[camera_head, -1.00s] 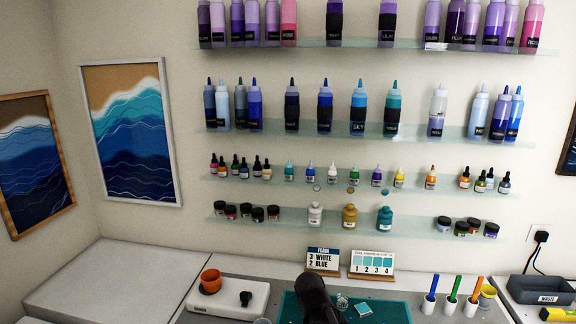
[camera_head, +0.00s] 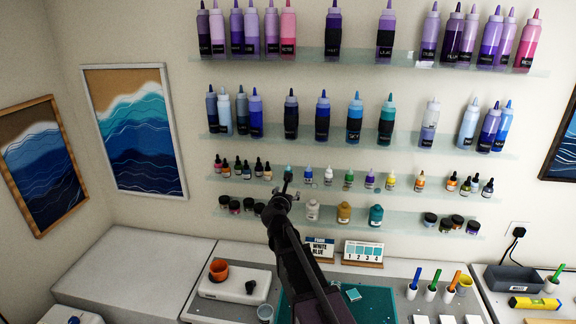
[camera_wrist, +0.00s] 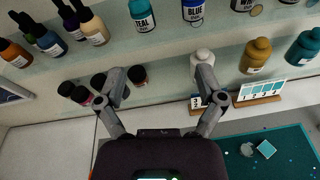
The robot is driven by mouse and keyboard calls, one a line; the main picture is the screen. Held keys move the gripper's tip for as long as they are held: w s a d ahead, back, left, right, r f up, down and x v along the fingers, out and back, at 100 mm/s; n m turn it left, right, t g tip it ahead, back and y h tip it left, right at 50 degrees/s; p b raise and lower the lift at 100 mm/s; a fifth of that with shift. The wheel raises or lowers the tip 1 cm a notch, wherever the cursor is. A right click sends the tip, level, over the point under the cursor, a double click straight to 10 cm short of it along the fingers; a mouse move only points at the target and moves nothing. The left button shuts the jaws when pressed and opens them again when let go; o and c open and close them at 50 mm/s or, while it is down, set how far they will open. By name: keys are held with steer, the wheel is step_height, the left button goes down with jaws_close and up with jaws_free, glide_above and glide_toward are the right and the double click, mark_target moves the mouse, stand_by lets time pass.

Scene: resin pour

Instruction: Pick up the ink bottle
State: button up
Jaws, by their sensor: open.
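The task's ink bottle is not singled out, as several small bottles stand on the third shelf. Dark-capped dropper bottles (camera_head: 239,170) are at its left, also in the wrist view (camera_wrist: 93,28). Small pointed-cap bottles stand in its middle, including a teal one (camera_wrist: 142,15) and a blue one (camera_wrist: 193,11) at the wrist view's top. My gripper (camera_head: 285,190) is raised in front of the lower shelves. In the wrist view my gripper (camera_wrist: 161,80) has its fingers spread wide with nothing between them. It partly covers the teal bottle in the head view.
The lowest shelf (camera_head: 400,222) holds dark jars (camera_head: 452,223) and white, ochre and teal bottles. Two upper shelves hold tall squeeze bottles. The counter's left end (camera_head: 130,275) is clear.

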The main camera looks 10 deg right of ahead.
steer(key=shift+w+a+r+n+t+y, duration=0.15)
steer(key=shift+w+a+r+n, duration=0.2)
steer(key=shift+r+n, duration=0.25)
steer(key=shift+w+a+r+n+t+y, duration=0.15)
steer(key=shift+w+a+r+n, duration=0.1)
steer(key=shift+a+r+n, duration=0.25)
steer(key=shift+d, duration=0.15)
steer(key=x, duration=0.8)
steer(key=shift+w+b, duration=0.25)
steer(key=shift+b, duration=0.2)
steer(key=shift+d, duration=0.1)
steer(key=shift+f, duration=0.1)
steer(key=x, duration=0.2)
steer(key=f+b+x, duration=0.1)
steer(key=x, duration=0.1)
steer(key=shift+w+d+b, duration=0.1)
steer(key=shift+w+b, duration=0.2)
steer(key=shift+w, duration=0.25)
